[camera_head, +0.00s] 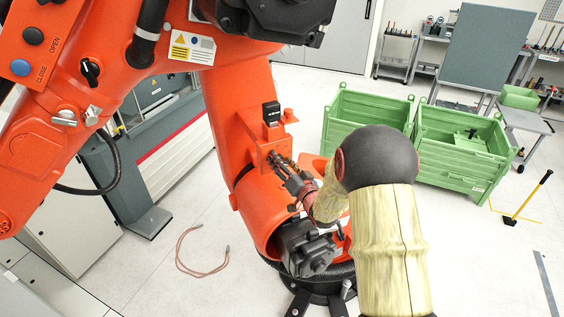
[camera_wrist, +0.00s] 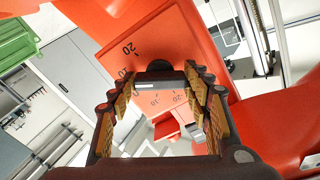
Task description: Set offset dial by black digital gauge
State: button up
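The black digital gauge (camera_head: 271,108) sits on an orange block at the top of an orange bracket (camera_head: 253,148) on the large orange machine. Its display is too small to read. My gripper (camera_head: 280,160) is at the front of this bracket, below the gauge, where the dial would be hidden behind the fingers. In the wrist view my gripper (camera_wrist: 162,82) has its fingers apart. A dark rounded part (camera_wrist: 159,67), perhaps the dial's knob, shows between the fingertips. Scale numbers such as 20 (camera_wrist: 128,48) are printed on the orange plate around it. Contact cannot be told.
The orange machine arm (camera_head: 120,60) fills the upper left, close to my arm. Green bins (camera_head: 465,150) stand at the right. A reddish cable (camera_head: 190,262) lies on the floor. Open floor (camera_head: 160,285) lies at the lower left.

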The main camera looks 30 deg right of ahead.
jog(key=o, duration=0.3)
jog(key=s, duration=1.2)
jog(key=shift+a, duration=0.2)
